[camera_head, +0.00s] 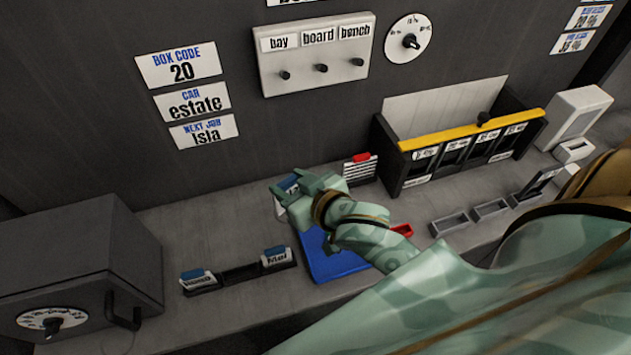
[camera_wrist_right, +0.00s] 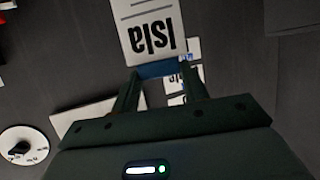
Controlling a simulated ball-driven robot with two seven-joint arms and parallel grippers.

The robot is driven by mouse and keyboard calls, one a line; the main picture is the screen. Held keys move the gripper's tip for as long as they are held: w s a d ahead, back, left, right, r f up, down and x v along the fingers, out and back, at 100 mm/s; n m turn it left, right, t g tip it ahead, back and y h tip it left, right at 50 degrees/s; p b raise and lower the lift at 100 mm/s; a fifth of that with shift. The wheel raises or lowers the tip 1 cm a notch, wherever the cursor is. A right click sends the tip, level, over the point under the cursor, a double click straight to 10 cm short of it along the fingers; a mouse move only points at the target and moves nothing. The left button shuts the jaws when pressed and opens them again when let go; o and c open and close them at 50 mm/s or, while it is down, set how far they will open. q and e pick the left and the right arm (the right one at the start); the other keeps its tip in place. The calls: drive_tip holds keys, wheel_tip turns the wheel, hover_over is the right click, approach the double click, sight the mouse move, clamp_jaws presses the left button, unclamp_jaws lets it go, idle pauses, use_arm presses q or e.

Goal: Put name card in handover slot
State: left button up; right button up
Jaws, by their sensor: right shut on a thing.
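My right gripper (camera_head: 294,191) is shut on the blue tab of a white name card (camera_head: 279,208), held above the counter. In the right wrist view the card (camera_wrist_right: 148,30) reads "Isla", upside down, with its blue tab between the fingers (camera_wrist_right: 166,72). In the head view my gripper hides much of the card. A low black holder (camera_head: 238,276) lies on the counter, below and left of my gripper. A blue-tabbed card (camera_head: 198,281) stands at its left end and another (camera_head: 278,259) at its right end; its middle looks empty. I cannot tell which part is the handover slot.
A blue mat (camera_head: 325,262) lies under my right arm, with a red piece beside it. A grey box with a dial (camera_head: 85,270) stands at left. A red-tabbed card (camera_head: 360,168) and a yellow-edged bin (camera_head: 460,138) stand behind. The wall sign (camera_head: 203,131) reads "Isla".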

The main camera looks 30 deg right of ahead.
drive_tip(key=w+d+f+b, duration=0.3)
drive_tip(key=w+d+f, duration=0.4)
drive_tip(key=d+f, duration=0.4)
drive_tip(key=shift+d+f, duration=0.2)
drive_tip(key=shift+f, duration=0.75)
drive_tip(key=shift+f+b, duration=0.35)
drive_tip(key=shift+f, duration=0.2)
drive_tip(key=o, duration=1)
drive_tip(key=shift+c, duration=0.2)
drive_tip(key=r+p+v, duration=0.1)
drive_tip(key=p+v, duration=0.1)
drive_tip(key=v, duration=1)
